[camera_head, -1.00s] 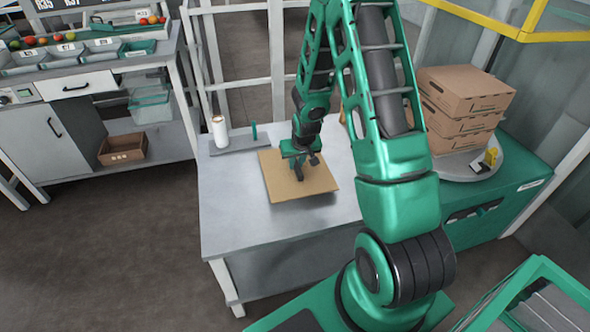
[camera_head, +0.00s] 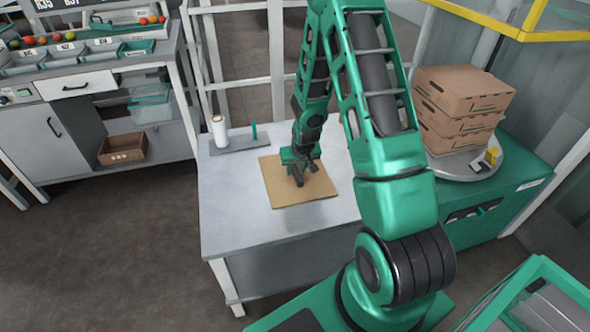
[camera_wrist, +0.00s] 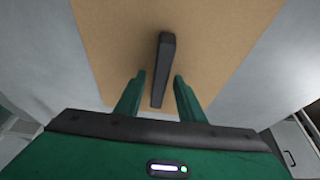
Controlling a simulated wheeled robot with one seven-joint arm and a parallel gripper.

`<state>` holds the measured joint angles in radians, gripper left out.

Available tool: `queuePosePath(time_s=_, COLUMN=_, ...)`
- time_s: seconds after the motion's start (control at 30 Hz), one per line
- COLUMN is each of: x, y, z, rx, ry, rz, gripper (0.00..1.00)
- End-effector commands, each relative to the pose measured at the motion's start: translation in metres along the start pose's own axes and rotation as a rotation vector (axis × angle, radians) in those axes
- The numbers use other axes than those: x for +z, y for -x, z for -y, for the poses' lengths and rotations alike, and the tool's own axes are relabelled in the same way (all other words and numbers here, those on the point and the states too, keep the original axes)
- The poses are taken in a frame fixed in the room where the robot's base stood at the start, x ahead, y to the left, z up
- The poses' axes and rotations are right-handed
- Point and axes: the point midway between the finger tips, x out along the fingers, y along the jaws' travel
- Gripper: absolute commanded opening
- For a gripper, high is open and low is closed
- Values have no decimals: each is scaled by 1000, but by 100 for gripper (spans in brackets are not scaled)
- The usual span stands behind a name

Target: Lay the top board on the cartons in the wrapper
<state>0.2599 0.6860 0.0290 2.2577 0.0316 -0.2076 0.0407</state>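The top board (camera_head: 312,191), a flat brown sheet with a dark upright grip bar (camera_wrist: 163,62), lies on the grey table. It also shows in the wrist view (camera_wrist: 235,32). My gripper (camera_head: 297,180) is over the board's middle. In the wrist view my gripper (camera_wrist: 158,82) is open, with one green finger on each side of the bar and gaps between. The cartons (camera_head: 458,110), a brown stack, stand on the round grey turntable of the wrapper (camera_head: 445,172) at the right. My arm hides part of the wrapper.
A white roll (camera_head: 219,132) and a green peg stand on a grey plate at the table's back left. The table (camera_head: 235,215) is bare around the board. A small yellow item (camera_head: 491,156) sits at the turntable's edge. A yellow rail (camera_head: 560,37) runs at upper right.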

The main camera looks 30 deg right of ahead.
Motion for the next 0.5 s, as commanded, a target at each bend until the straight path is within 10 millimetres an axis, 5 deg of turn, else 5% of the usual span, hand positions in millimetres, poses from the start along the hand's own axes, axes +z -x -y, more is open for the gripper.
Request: queuePosePath(time_s=0.5, x=-2, y=67, z=0, rx=0, ry=1, rz=-4, gripper=35)
